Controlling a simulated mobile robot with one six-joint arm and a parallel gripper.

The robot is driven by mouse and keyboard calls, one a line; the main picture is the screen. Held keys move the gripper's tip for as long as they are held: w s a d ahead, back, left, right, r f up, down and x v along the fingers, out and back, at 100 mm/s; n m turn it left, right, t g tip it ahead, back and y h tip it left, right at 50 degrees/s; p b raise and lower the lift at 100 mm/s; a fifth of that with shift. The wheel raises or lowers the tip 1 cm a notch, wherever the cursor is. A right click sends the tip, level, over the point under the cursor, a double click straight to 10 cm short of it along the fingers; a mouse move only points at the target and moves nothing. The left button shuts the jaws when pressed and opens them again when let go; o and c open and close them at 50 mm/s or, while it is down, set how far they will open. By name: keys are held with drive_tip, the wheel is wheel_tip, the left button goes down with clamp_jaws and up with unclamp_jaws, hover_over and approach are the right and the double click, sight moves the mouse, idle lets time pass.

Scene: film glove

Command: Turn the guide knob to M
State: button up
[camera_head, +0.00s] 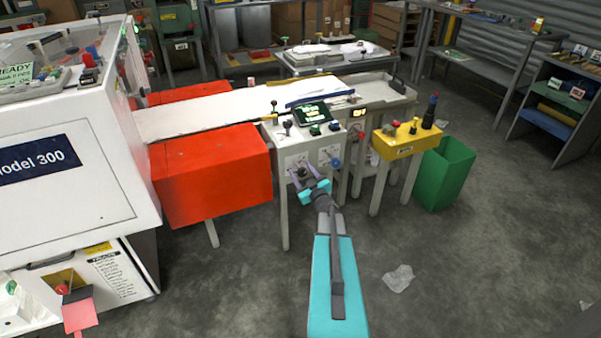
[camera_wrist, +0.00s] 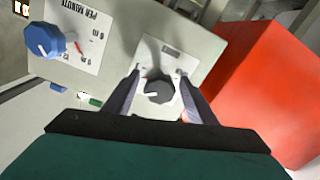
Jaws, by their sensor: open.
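A dark round knob (camera_wrist: 158,90) with a white pointer mark sits on a white label plate (camera_wrist: 157,55) on the light control box (camera_head: 297,149). Its pointer aims left in the wrist view. The label's letters are too small to read, so I cannot tell which knob setting it marks. My gripper (camera_wrist: 159,76) is open, with one finger on each side of the dark knob. I cannot tell whether either finger touches it. In the head view my gripper (camera_head: 304,180) is at the front face of the control box and partly hides the knob.
A blue knob (camera_wrist: 46,40) with a "PER MINUTE" scale is beside the dark knob. A red guard (camera_head: 210,175) stands close on the left. A yellow button box (camera_head: 403,143) and green bin (camera_head: 443,175) are right. The floor in front is mostly clear.

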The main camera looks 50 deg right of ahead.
drive_tip(key=b+v, duration=0.1)
drive_tip(key=v, duration=1.2)
drive_tip(key=shift+s+b, duration=0.3)
drive_tip(key=shift+b, duration=0.1)
drive_tip(key=shift+w+a, duration=0.1)
drive_tip(key=shift+a, duration=0.1)
